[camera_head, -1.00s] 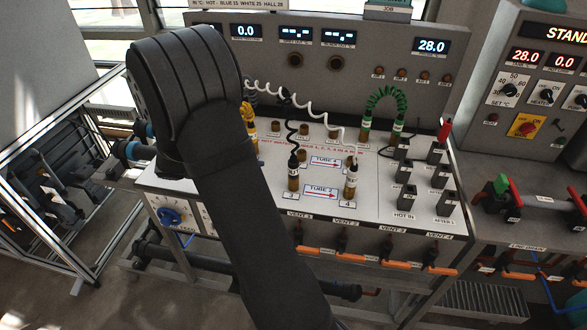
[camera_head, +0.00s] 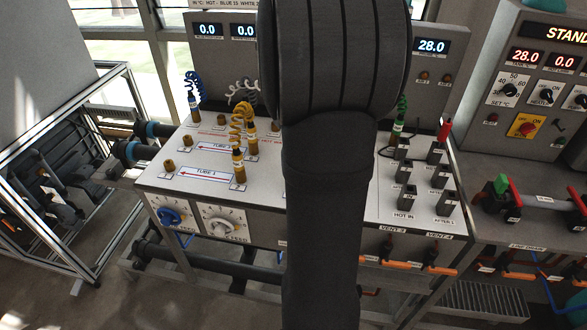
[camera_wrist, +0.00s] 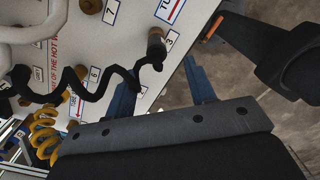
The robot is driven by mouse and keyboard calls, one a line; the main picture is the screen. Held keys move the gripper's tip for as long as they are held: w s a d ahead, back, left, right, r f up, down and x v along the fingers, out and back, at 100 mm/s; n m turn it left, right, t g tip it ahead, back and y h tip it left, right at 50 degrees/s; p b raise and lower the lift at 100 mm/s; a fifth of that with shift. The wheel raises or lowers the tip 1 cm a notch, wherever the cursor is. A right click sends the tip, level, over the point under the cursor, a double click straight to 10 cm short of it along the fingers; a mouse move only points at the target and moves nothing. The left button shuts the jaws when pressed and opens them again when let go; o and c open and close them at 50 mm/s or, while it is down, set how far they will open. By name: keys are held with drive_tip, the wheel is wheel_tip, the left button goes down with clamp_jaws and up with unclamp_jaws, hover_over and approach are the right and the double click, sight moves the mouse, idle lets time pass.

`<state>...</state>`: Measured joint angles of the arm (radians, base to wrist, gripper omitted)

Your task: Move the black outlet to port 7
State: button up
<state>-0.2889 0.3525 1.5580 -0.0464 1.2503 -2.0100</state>
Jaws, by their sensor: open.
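My gripper (camera_wrist: 160,76) is open and empty. Its two blue fingers point towards the outlet, which lies between their tips in the picture; I cannot tell how far beyond them it is. In the head view my arm hides the outlet, the gripper and the middle of the panel.
Two yellow outlets, one at the front (camera_head: 238,165), stand left of my arm. A blue outlet (camera_head: 193,105) is farther left and a green outlet (camera_head: 398,126) right. A thick white hose (camera_wrist: 30,32) lies near the black one. Orange-handled vent valves (camera_head: 385,260) line the panel's front.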

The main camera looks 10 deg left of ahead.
drive_tip(key=shift+w+a+r+y, duration=0.1)
drive_tip(key=shift+y, duration=0.2)
drive_tip(key=shift+f, duration=4.95)
clamp_jaws()
